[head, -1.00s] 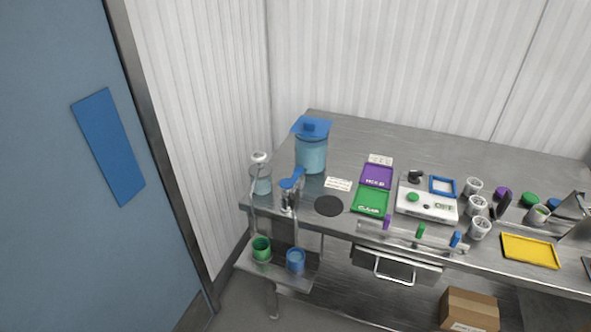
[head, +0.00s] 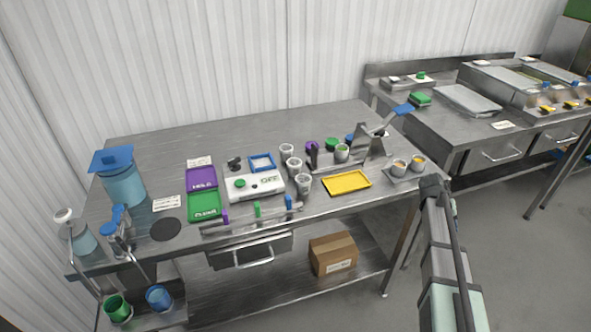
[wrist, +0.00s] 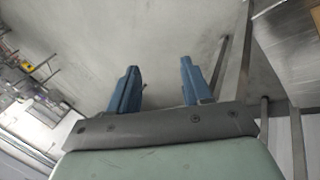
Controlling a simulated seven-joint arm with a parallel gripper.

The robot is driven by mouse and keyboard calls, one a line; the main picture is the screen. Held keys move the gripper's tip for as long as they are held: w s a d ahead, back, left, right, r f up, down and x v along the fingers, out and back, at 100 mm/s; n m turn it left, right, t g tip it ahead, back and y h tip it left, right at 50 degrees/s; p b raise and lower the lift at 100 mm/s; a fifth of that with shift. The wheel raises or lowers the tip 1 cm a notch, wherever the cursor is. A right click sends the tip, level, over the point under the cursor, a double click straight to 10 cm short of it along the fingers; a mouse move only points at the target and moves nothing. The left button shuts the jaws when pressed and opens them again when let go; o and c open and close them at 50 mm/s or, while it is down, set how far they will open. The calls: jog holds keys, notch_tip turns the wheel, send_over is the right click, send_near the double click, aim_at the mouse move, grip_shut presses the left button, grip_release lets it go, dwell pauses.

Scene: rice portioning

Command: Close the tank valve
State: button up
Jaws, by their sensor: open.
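The blue water tank (head: 124,188) with a blue lid stands at the left end of the steel table. A metal tap with a blue lever handle (head: 119,216) is at the table's left front edge, just in front of the tank. I cannot tell from its lever whether the valve is open. A blue cup (head: 158,298) and a green cup (head: 118,307) stand on a low shelf below. In the wrist view my gripper (wrist: 160,88) is open and empty, its two blue fingers apart over grey floor. It is far from the tap; my arm shows at the head view's lower right.
The steel table (head: 240,143) holds a white scale (head: 254,187), purple and green mats, several cups and a yellow tray (head: 346,182). A dispenser with a white knob (head: 64,216) stands beside the tap. A cardboard box (head: 333,254) sits on the lower shelf. A second counter is at right.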

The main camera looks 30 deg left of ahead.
jog(key=w+a+r+t, duration=0.15)
jog(key=w+r, duration=0.25)
jog(key=r, duration=0.4)
jog(key=w+a+r+t, duration=0.15)
jog(key=w+r, duration=0.25)
jog(key=r, duration=0.4)
jog(key=w+a+r+n+t+y, duration=0.1)
jog(key=a+r+n, duration=0.35)
jog(key=a, duration=0.75)
jog(key=w+a+r+n+t+y, duration=0.1)
jog(key=a+r+t, duration=0.1)
jog(key=a+r, duration=0.75)
jog(key=s+a+f+g+y, duration=0.1)
jog(key=s+a, duration=0.4)
jog(key=a, duration=0.6)
jog(key=s+a+f+g+y, duration=0.15)
jog(key=s+a, duration=0.35)
jog(key=a, duration=0.7)
notch_tip(320, 180, up, 4)
jog(key=n+g+y, duration=0.1)
jog(key=n+g, duration=0.1)
jog(key=g, duration=0.4)
send_over(116, 216)
notch_tip(116, 216, down, 13)
jog(key=shift+a+r, duration=0.1)
jog(key=shift+r, duration=0.1)
